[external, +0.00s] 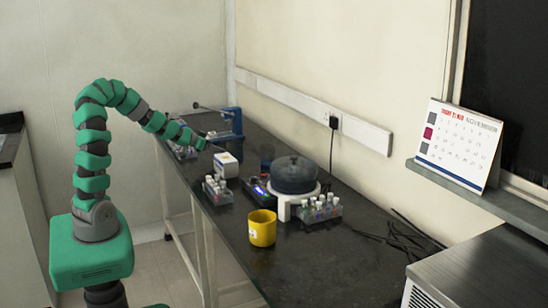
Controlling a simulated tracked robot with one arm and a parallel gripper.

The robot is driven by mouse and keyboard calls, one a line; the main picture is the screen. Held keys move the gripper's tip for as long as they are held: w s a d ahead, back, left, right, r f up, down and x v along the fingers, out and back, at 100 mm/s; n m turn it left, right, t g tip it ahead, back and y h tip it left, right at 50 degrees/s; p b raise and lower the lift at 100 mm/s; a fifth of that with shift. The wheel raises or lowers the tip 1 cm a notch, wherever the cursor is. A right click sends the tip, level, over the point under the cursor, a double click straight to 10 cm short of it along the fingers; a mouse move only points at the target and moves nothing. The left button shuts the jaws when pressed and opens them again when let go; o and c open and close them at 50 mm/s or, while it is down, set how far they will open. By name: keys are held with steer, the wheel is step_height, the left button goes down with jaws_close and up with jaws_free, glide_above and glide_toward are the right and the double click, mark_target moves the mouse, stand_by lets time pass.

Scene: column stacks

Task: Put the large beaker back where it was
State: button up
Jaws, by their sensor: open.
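My gripper (214,147) is at the end of the green and black arm, above the far part of the dark bench, just over a white box with a yellow mark (226,165). It is small in the picture and appears empty and open. No clear glass beaker can be made out. A yellow cup-shaped container (262,230) stands upright on the bench near its front edge, well apart from my gripper. A small dark bluish vessel (267,155) stands behind the devices; I cannot tell if it is a beaker.
A round dark-lidded device (294,176) stands mid-bench, with vial racks (320,209) (217,190) nearby and a small lit-display device (259,191). A blue frame (228,124) stands at the far end. Black cables (405,234) lie right. The near bench (320,268) is clear.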

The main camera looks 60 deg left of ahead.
steer(key=shift+v, duration=2.8)
steer(key=w+d+r+m, duration=0.15)
steer(key=d+r, duration=0.25)
steer(key=r, duration=0.8)
steer(key=w+d+r+n, duration=0.1)
steer(key=w+d+r, duration=0.25)
steer(key=r, duration=0.75)
steer(key=s+d+r+t, duration=0.1)
steer(key=s+d+r, duration=0.2)
steer(key=d+r, duration=0.3)
steer(key=s+d+r+m+t+h, duration=0.1)
steer(key=s+d+r, duration=0.3)
steer(key=d+r, duration=0.3)
steer(key=s+d+r+t+h, duration=0.1)
steer(key=s+d+r, duration=0.2)
steer(key=d+r, duration=0.4)
step_height(320, 180, up, 5)
steer(key=shift+r, duration=0.1)
steer(key=shift+s+p, duration=0.15)
steer(key=shift+p, duration=0.2)
